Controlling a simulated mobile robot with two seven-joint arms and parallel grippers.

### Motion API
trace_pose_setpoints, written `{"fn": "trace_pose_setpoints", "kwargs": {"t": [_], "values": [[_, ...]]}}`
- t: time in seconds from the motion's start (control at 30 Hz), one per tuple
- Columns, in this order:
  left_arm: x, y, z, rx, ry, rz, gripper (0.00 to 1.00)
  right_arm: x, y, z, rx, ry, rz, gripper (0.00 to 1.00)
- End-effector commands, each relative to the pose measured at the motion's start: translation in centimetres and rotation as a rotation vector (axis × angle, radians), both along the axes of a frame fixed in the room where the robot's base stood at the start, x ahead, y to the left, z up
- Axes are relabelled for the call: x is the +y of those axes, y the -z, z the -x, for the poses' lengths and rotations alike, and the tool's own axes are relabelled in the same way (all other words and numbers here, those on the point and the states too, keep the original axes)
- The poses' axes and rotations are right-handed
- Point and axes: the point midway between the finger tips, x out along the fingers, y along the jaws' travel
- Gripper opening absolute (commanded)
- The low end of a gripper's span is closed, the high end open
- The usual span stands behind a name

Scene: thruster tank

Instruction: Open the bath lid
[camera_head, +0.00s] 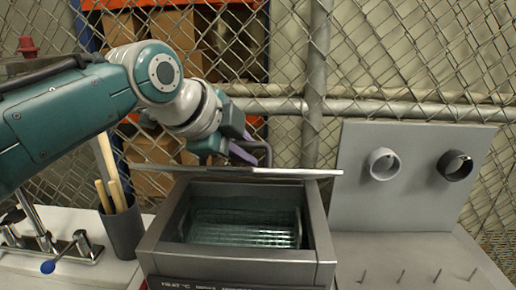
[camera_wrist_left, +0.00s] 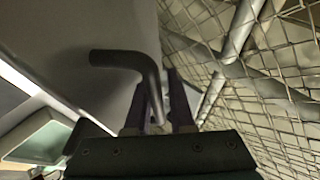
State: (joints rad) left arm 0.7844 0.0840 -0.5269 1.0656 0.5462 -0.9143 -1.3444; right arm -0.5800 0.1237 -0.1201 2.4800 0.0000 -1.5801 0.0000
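The bath (camera_head: 160,245) is a grey metal box with its top uncovered and a wire basket (camera_head: 245,232) inside. Its flat grey lid (camera_head: 290,172) is raised and shows nearly edge-on above the back of the opening. The lid's dark bent handle (camera_head: 265,150) stands up from it. In the left wrist view the handle (camera_wrist_left: 125,60) runs down between the two dark fingers of my left gripper (camera_wrist_left: 160,95). The fingers look apart, with a small gap beside the bar. In the head view my left gripper (camera_head: 242,148) is behind the lid, at the handle. My right gripper is out of view.
A dark cup with wooden-handled tools (camera_head: 122,230) stands left of the bath, near a metal fixture with a blue knob (camera_head: 48,267). A grey panel (camera_head: 410,200) with two round holders and pegs stands at right. A chain-link fence and pipes are close behind.

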Motion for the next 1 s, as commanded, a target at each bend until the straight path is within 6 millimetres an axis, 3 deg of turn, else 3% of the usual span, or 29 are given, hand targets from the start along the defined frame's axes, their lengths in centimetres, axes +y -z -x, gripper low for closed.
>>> {"fn": "trace_pose_setpoints", "kwargs": {"t": [0.47, 1.0], "values": [[0.4, -0.7, 0.4, -0.004, 0.0, -0.001, 0.27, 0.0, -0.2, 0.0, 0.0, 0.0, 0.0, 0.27], [3.3, -5.7, 5.3, -0.004, 0.0, 0.0, 0.27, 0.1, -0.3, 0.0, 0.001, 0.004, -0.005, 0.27]]}}
